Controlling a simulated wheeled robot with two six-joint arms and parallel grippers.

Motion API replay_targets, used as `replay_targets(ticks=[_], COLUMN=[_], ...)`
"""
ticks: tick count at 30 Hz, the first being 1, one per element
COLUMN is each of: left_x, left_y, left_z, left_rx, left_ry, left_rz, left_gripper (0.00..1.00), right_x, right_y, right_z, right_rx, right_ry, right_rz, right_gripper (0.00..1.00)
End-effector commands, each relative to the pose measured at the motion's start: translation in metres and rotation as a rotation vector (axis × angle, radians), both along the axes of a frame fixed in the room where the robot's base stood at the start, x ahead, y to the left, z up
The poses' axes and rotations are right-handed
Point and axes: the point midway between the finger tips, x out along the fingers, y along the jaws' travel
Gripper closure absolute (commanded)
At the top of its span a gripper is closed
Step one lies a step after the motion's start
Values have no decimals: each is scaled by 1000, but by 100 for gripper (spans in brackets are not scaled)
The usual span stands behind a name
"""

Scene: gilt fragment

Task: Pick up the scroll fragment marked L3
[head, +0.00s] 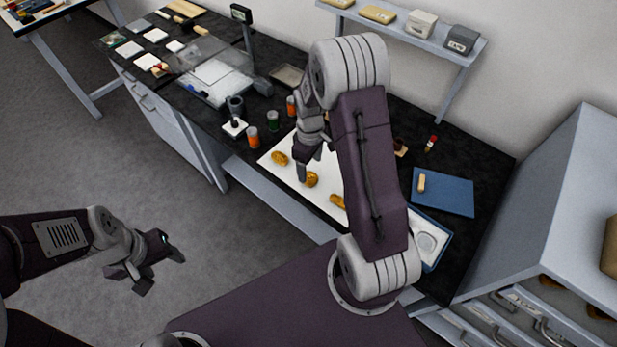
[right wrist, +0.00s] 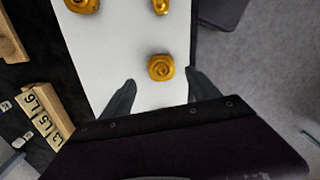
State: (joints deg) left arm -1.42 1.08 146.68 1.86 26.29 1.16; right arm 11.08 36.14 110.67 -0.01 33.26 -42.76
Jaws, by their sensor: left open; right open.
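Golden-brown rolled fragments lie on a white board (head: 325,205): one at its left end (head: 280,158), one in the middle (head: 311,180) and one to the right (head: 338,201). I cannot read a mark on any of them. My right gripper (head: 310,165) is open above the board, close to the middle fragment. In the right wrist view, a spiral fragment (right wrist: 160,67) lies between the tips of the open, empty right gripper (right wrist: 161,77); I see no contact. My left gripper (head: 164,273) is open and empty over the floor. My right arm hides part of the board.
In the right wrist view, a wooden block (right wrist: 40,120) beside the board carries small tags, one seemingly reading L3. A blue mat (head: 443,193) and blue-edged tray (head: 428,240) lie right. A wall shelf (head: 400,30) holds boxes.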

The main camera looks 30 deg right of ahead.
Motion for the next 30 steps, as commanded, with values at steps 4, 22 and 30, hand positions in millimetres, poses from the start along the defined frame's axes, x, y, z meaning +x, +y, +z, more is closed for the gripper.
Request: replay_targets(ticks=[4, 22, 30], left_x=[0, 0, 0], left_y=[0, 0, 0], left_z=[2, 8, 8], left_rx=[0, 0, 0], left_ry=[0, 0, 0], left_rz=[0, 0, 0], left_gripper=[43, 43, 43], right_x=[0, 0, 0], right_y=[1, 2, 2], right_z=[-6, -53, -53], right_rx=[0, 0, 0], right_ry=[1, -1, -1], right_rz=[0, 0, 0], right_gripper=[29, 52, 94])
